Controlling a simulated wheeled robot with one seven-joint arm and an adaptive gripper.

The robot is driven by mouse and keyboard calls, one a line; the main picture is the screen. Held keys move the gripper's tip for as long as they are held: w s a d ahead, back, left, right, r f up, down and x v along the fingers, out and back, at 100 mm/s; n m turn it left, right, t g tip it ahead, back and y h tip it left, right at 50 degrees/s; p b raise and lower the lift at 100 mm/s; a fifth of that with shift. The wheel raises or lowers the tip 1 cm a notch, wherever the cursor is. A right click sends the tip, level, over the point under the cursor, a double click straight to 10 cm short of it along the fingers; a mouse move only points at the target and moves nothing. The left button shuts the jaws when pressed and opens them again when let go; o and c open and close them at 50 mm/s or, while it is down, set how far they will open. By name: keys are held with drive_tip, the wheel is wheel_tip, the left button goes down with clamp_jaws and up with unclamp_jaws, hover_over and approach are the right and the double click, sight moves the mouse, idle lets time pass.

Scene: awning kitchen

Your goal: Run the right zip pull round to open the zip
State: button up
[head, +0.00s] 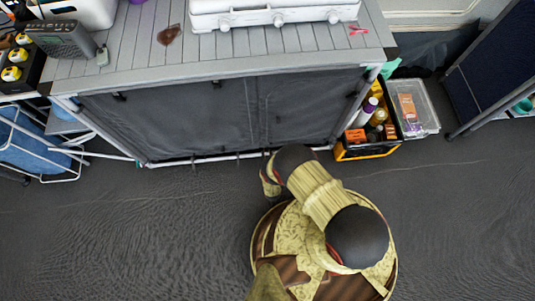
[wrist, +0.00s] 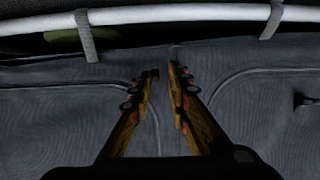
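The dark grey fabric front (head: 190,115) of the kitchen unit hangs below the counter, with curved seam or zip lines near its middle. In the wrist view the fabric (wrist: 60,120) fills most of the picture, and a curved line runs to each side of my gripper (wrist: 163,73). My gripper's two fingers are apart with a narrow gap, and only fabric shows between them. A small dark piece (wrist: 306,101), perhaps a zip pull, sits at the right edge of the wrist view, away from the fingers. In the head view my arm hides the fingers.
A pale bar (wrist: 180,15) with fabric loops crosses the wrist view's top. In the head view a crate of bottles (head: 368,148) and a clear box (head: 413,108) stand right of the unit. A blue item in a wire frame (head: 35,145) is at left. Floor in front is clear.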

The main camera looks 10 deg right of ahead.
drive_tip(key=shift+o, duration=1.4)
drive_tip(key=v, duration=0.7)
drive_tip(key=shift+s, duration=0.2)
drive_tip(key=shift+r, duration=0.1)
